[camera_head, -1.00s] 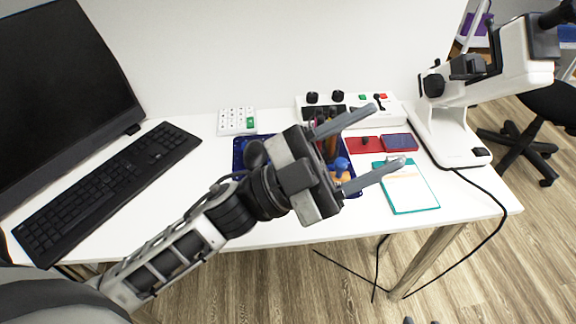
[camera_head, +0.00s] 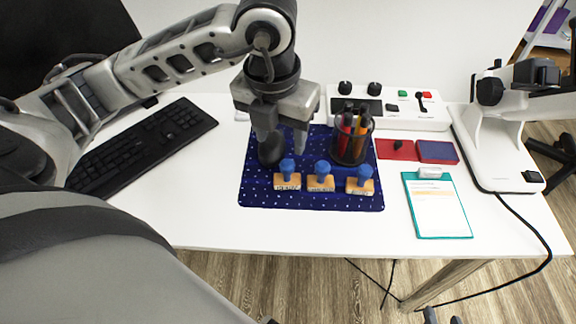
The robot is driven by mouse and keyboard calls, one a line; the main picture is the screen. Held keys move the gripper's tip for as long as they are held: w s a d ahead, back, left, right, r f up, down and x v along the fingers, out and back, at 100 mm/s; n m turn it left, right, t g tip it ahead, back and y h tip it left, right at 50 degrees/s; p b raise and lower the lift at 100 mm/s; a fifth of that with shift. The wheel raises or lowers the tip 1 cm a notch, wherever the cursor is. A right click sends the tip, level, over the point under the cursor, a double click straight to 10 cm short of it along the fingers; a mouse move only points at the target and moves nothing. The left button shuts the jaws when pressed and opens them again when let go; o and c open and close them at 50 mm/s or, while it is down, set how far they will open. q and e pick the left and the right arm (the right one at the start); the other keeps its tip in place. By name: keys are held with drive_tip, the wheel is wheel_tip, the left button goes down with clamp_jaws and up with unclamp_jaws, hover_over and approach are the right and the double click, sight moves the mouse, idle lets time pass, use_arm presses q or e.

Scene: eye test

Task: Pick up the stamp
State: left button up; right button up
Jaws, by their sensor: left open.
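Three stamps with blue knobs and wooden bases stand in a row near the front of a dark blue mat (camera_head: 262,198): a left stamp (camera_head: 287,181), a middle stamp (camera_head: 321,181) and a right stamp (camera_head: 361,184). Their bases bear lettering too small to read. My left gripper (camera_head: 284,156) is open and empty, fingers pointing down over the left part of the mat, just behind the left stamp. It appears apart from the stamps.
A pen cup (camera_head: 352,145) stands on the mat, right of the gripper. Red pad (camera_head: 388,154), blue pad (camera_head: 438,152), clipboard (camera_head: 437,208) and microscope (camera_head: 487,150) are to the right. A control box (camera_head: 400,110) is behind, a keyboard (camera_head: 150,140) left. The table front is clear.

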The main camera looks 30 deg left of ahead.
sight(287, 163)
use_arm(q)
drive_tip(key=f, duration=0.3)
drive_tip(key=w+f, duration=0.1)
drive_tip(key=f, duration=0.2)
drive_tip(key=w+f, duration=0.1)
drive_tip(key=f, duration=0.2)
drive_tip(key=shift+f, duration=0.4)
drive_tip(key=c, duration=1.1)
